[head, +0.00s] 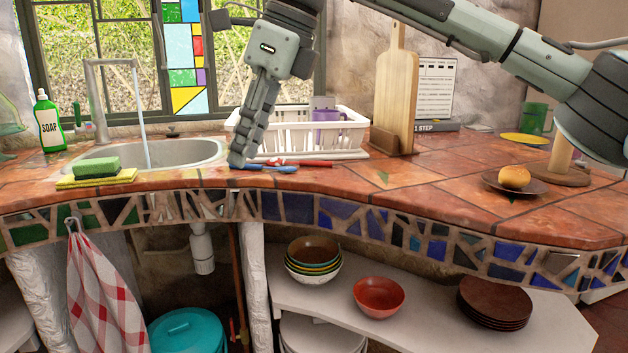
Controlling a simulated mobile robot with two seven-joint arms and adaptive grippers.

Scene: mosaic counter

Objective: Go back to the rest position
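My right gripper (240,160) comes in from the upper right on my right arm and points down at the counter. Its fingertips are close to a blue-handled utensil (280,169) lying beside a red-handled one (315,163). The fingers are seen side-on and overlap, so their opening does not show. Contact with the blue utensil cannot be made out. My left gripper is out of view.
A white dish rack (350,137) holding a purple mug (326,134) stands behind the gripper. A wooden board (395,95) stands upright to its right. The sink (180,152) with running tap is left. A bun (514,177) sits on a plate at right.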

